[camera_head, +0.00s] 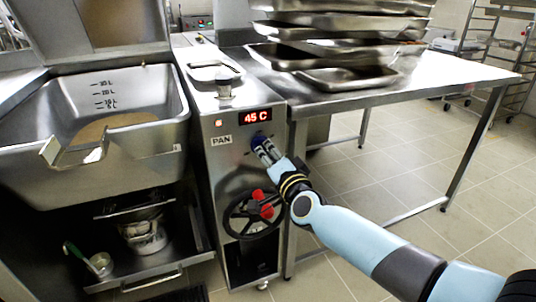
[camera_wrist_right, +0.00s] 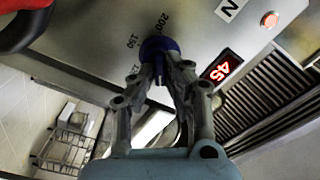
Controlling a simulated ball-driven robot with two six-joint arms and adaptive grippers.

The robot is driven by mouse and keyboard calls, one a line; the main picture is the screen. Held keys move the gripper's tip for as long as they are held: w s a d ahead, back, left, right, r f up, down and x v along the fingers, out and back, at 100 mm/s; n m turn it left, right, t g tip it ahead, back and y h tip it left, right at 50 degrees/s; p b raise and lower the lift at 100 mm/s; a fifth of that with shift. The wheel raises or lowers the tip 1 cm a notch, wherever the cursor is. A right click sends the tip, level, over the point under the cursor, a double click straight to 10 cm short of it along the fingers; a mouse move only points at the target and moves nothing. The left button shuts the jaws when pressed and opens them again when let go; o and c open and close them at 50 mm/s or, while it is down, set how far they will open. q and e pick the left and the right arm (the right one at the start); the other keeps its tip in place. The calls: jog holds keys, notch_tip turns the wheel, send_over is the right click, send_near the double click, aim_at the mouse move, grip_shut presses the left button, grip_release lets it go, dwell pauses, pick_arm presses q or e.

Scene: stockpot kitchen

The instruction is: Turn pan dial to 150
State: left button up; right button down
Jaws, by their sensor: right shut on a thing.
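The pan dial is a small dark blue knob (camera_head: 258,140) on the steel front panel, just under the red display (camera_head: 255,117) that reads 45 C. The PAN label (camera_head: 221,140) is to its left. My right gripper (camera_head: 266,151) is shut on the knob. In the right wrist view the blue knob (camera_wrist_right: 158,46) sits between the fingertips of my right gripper (camera_wrist_right: 160,62). The printed marks 150 and 200 (camera_wrist_right: 158,23) show beside it. The fingers partly hide the knob, and I cannot tell its exact setting. My left gripper is not in view.
The tilting pan (camera_head: 105,130) is at left. A steel table (camera_head: 440,72) with stacked trays (camera_head: 340,78) is at right.

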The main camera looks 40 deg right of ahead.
jog(key=m, duration=0.2)
jog(key=m+b, duration=0.1)
jog(key=m, duration=0.3)
jog(key=shift+f, duration=0.25)
jog(key=m+b, duration=0.2)
jog(key=m, duration=0.4)
jog(key=shift+f+m, duration=0.15)
jog(key=shift+m, duration=0.25)
jog(key=m+b, duration=0.1)
jog(key=m, duration=0.2)
jog(key=shift+m, duration=0.3)
jog(key=m+b, duration=0.1)
jog(key=m, duration=0.2)
jog(key=shift+a+f+m, duration=0.1)
jog(key=shift+m, duration=0.2)
jog(key=m, duration=0.3)
jog(key=shift+b, duration=0.4)
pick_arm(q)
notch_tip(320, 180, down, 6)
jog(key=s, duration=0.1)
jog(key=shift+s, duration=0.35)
pick_arm(e)
jog(key=shift+m, duration=0.5)
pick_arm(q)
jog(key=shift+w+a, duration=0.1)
pick_arm(e)
jog(key=shift+a+m, duration=0.1)
jog(key=shift+m, duration=0.2)
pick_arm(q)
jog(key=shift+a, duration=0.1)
